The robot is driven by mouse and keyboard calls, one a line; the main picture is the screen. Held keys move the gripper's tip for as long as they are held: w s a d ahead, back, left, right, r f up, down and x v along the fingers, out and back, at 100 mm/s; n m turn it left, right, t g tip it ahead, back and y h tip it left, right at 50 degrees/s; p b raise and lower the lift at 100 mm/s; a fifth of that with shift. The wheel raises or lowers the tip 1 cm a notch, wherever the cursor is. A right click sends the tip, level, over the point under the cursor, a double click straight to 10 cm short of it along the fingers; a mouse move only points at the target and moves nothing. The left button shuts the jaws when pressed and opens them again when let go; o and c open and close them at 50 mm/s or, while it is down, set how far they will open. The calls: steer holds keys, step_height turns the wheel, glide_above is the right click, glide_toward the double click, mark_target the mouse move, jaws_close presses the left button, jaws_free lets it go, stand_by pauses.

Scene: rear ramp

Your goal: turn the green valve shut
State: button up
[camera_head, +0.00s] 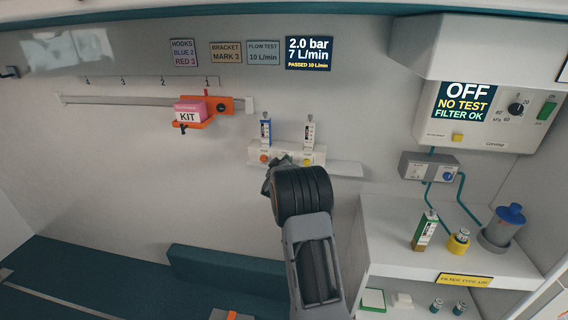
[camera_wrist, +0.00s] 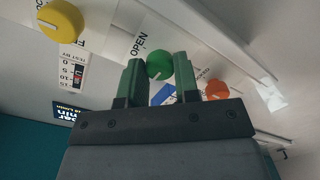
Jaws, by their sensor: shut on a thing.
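The green valve (camera_wrist: 160,65) is a round knob on the white wall panel, and in the wrist view an OPEN label (camera_wrist: 138,43) stands beside it. My gripper (camera_wrist: 159,69) has one green-grey finger on each side of the knob and is shut on it. In the head view my gripper (camera_head: 279,165) is at the lower middle of the valve panel (camera_head: 258,153), and my wrist hides the green valve there. Which way the knob is turned is hard to tell.
A yellow knob (camera_wrist: 60,21) and an orange knob (camera_wrist: 217,90) flank the green one on the panel. Two flow gauges (camera_head: 309,131) (camera_head: 265,130) rise above it. A rail with an orange bracket (camera_head: 220,104) is at left, and a white shelf (camera_head: 385,231) at right.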

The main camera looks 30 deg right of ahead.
steer(key=shift+f, duration=0.1)
steer(key=o, duration=0.9)
steer(key=b+v, duration=0.2)
steer(key=v, duration=1.1)
steer(key=shift+s+a, duration=0.25)
steer(key=shift+s, duration=0.05)
